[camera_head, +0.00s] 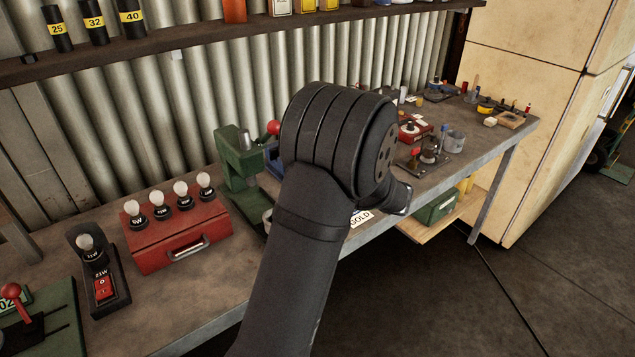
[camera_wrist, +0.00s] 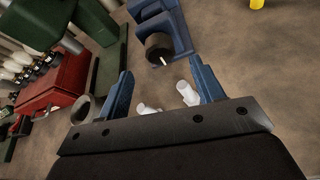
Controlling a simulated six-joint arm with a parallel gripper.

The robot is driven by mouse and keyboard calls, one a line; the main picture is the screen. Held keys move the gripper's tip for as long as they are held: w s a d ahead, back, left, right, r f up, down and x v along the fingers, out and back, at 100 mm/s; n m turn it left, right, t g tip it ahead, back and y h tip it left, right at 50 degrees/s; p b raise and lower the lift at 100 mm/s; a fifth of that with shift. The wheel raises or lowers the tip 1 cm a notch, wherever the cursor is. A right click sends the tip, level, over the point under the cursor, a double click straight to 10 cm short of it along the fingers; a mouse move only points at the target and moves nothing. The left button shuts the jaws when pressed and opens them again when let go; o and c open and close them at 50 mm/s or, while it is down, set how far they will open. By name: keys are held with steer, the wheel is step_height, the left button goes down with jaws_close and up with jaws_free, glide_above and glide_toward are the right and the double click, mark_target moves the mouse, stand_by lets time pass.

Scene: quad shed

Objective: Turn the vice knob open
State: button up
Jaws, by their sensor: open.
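A blue vice (camera_wrist: 180,32) stands on the bench near the top middle of the wrist view, with a dark round part (camera_wrist: 159,47) at its near end. A thin pale pin sticks out of that part; I cannot tell whether this is the knob. In the head view only a blue piece of the vice (camera_head: 273,160) shows, the rest hidden by my arm. My gripper (camera_wrist: 161,66) is open, its blue fingers apart, pointing toward the dark round part. Two white cylinders (camera_wrist: 187,93) show between the fingers; I cannot tell what they belong to.
A green press (camera_head: 236,170) with a red ball stands beside the vice. A red box (camera_head: 165,250) with several bulbs and a black switch block (camera_head: 100,287) are to the left. Small parts and tins crowd the bench's far right. A shelf (camera_head: 180,38) runs above.

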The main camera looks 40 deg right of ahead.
steer(key=x, duration=0.6)
steer(key=shift+w+f, duration=0.2)
steer(key=shift+w, duration=0.15)
steer(key=c, duration=1)
